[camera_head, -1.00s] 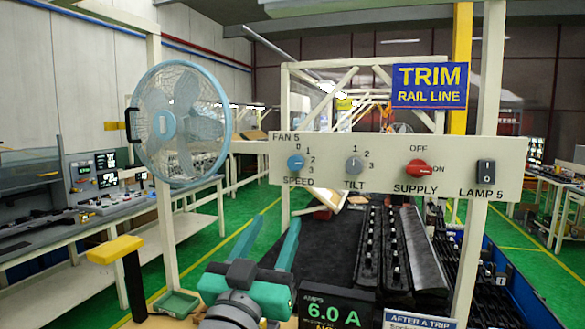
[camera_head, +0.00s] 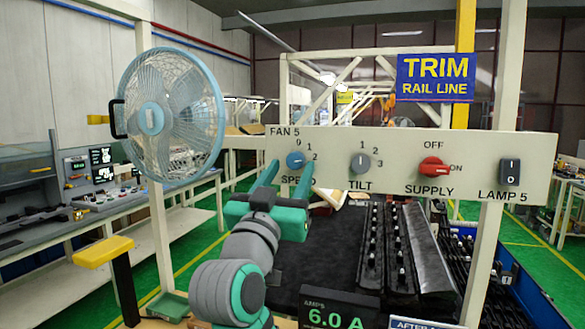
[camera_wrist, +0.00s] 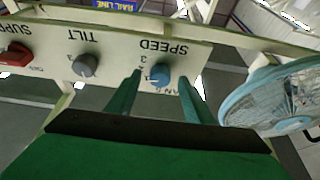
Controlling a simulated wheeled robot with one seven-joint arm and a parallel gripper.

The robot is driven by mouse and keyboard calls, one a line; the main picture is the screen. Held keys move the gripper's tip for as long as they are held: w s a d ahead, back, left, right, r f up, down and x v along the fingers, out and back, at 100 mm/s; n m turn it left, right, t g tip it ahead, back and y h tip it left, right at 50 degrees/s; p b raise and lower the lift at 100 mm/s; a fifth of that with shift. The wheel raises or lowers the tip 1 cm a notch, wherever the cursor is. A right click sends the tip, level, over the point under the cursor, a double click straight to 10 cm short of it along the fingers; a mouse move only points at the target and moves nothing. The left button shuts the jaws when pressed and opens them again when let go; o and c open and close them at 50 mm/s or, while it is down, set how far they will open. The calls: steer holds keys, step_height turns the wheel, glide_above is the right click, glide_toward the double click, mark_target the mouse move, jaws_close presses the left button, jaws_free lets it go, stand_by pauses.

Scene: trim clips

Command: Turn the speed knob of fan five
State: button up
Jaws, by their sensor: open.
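The blue speed knob (camera_head: 295,160) sits at the left end of the cream control panel (camera_head: 400,190), under the "FAN 5" label. The knob also shows in the wrist view (camera_wrist: 159,74), upside down, between the tips of my two fingers. My gripper (camera_head: 290,175) is open, its teal fingers pointing up at the panel just below and around the knob; they partly cover the word "SPEED". Whether the fingers touch the knob or panel I cannot tell. The fan (camera_head: 170,118), with a blue rim and hub, stands to the left; it also shows in the wrist view (camera_wrist: 275,95).
Right of the speed knob are the grey tilt knob (camera_head: 360,163), the red supply switch (camera_head: 433,167) and the black lamp rocker (camera_head: 509,172). An ammeter display (camera_head: 338,314) reads 6.0 A below. A yellow-topped post (camera_head: 103,252) stands at the lower left.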

mark_target(296, 160)
steer(key=shift+x, duration=1)
steer(key=c, duration=1)
steer(key=shift+c, duration=0.2)
steer(key=shift+n, duration=0.5)
steer(key=n+y, duration=0.1)
steer(key=n, duration=0.1)
steer(key=n+y, duration=0.2)
steer(key=n, duration=0.1)
steer(key=shift+s+d, duration=0.1)
steer(key=shift+d, duration=0.1)
steer(key=shift+r+n+y, duration=0.1)
steer(key=shift+n+y, duration=1.3)
steer(key=shift+n, duration=1.1)
